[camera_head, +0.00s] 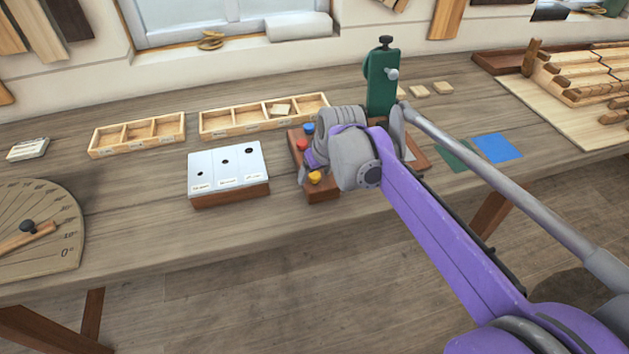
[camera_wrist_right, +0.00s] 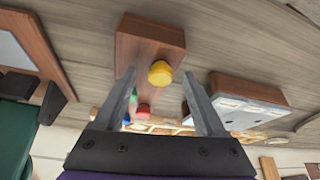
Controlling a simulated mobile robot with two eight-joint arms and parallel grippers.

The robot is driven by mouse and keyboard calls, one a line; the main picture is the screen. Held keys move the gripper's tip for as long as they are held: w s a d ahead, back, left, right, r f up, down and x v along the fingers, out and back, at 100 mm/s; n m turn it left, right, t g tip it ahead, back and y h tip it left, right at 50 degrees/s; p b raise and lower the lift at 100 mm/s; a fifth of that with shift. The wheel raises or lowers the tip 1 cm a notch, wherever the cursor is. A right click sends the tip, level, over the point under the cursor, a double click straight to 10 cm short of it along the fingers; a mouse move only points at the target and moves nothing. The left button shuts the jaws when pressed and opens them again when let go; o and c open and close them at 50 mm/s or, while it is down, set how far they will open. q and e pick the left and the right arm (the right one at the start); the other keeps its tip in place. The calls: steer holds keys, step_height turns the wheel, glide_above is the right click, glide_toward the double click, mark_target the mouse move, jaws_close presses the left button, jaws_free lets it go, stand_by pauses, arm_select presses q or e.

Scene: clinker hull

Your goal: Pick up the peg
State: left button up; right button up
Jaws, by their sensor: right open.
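A brown wooden block (camera_head: 325,192) stands on the bench and carries colour-topped pegs. The yellow peg (camera_head: 315,177) is at its near end; the red peg (camera_head: 302,144) and blue peg (camera_head: 308,128) are further back. My right gripper (camera_head: 307,171) is over the block, beside the yellow peg, and partly hides it. In the right wrist view the jaws are open and empty, with the yellow peg (camera_wrist_right: 160,73) in line between the fingertips and the red peg (camera_wrist_right: 143,110) beyond. Whether a finger touches a peg cannot be told. My left gripper is out of view.
A white-topped block with holes (camera_head: 226,168) stands left of the peg block. Divided wooden trays (camera_head: 137,134) lie behind it. A green upright device (camera_head: 381,82) stands close behind my right wrist. The bench front between the angle board (camera_head: 40,232) and white-topped block is clear.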

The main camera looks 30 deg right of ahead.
mark_target(316, 176)
jaws_close()
steer(key=shift+r, duration=0.1)
stand_by(0.3)
step_height(316, 176, up, 10)
steer(key=p, duration=0.1)
stand_by(0.3)
